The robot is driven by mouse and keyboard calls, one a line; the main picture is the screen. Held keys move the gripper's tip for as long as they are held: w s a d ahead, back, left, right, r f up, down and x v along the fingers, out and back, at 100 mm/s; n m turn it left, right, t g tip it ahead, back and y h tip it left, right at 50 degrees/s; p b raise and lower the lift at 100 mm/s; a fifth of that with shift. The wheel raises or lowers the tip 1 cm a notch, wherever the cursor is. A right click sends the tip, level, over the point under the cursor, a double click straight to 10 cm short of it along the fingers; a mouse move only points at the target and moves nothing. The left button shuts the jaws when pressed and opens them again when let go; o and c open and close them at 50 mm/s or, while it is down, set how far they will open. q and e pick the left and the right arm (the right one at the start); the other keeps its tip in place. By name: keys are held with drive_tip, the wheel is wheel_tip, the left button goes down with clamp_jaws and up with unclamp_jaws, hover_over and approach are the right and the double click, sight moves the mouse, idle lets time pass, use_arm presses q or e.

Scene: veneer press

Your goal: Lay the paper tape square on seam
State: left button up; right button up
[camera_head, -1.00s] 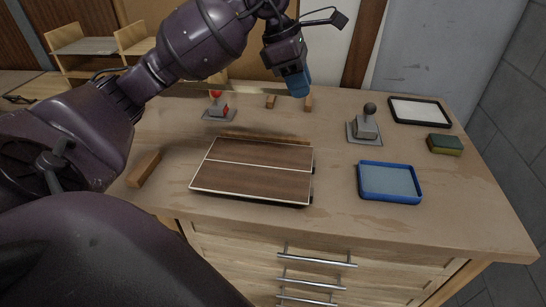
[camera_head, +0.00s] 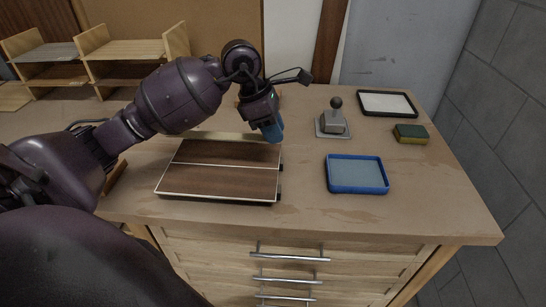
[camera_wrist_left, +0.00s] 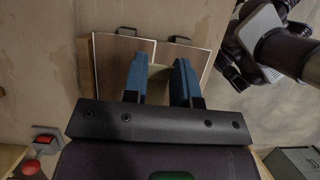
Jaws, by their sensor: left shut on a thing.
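My left gripper (camera_head: 272,132) is shut on the pale paper tape (camera_head: 228,137), a long thin strip that stretches left from the blue fingers. The tape appears above the board's far edge in the head view. In the left wrist view the tape (camera_wrist_left: 158,76) shows between both fingers. Two dark brown veneer sheets lie on the board, the near one (camera_head: 215,183) and the far one (camera_head: 225,152). Between them runs the seam (camera_head: 222,166), a thin light line. The tape is roughly parallel to the seam; I cannot tell its exact height. My right gripper is not seen.
Right of the board are a blue tray (camera_head: 357,187), a grey tool with a dark knob (camera_head: 334,124), a green-yellow sponge (camera_head: 410,134) and a black-framed white pad (camera_head: 387,103). A red-knobbed device (camera_wrist_left: 40,150) shows in the left wrist view. The bench front right is clear.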

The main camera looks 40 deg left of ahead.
sight(274, 169)
use_arm(q)
drive_tip(key=shift+f, duration=4.2)
drive_tip(key=shift+f+b, duration=0.45)
drive_tip(key=shift+b, duration=0.1)
drive_tip(key=o, duration=0.9)
drive_tip(key=shift+r+p, duration=0.4)
drive_tip(key=shift+r, duration=0.15)
drive_tip(key=v, duration=1.1)
drive_tip(key=shift+s+a+r, duration=0.15)
drive_tip(key=shift+r, duration=0.2)
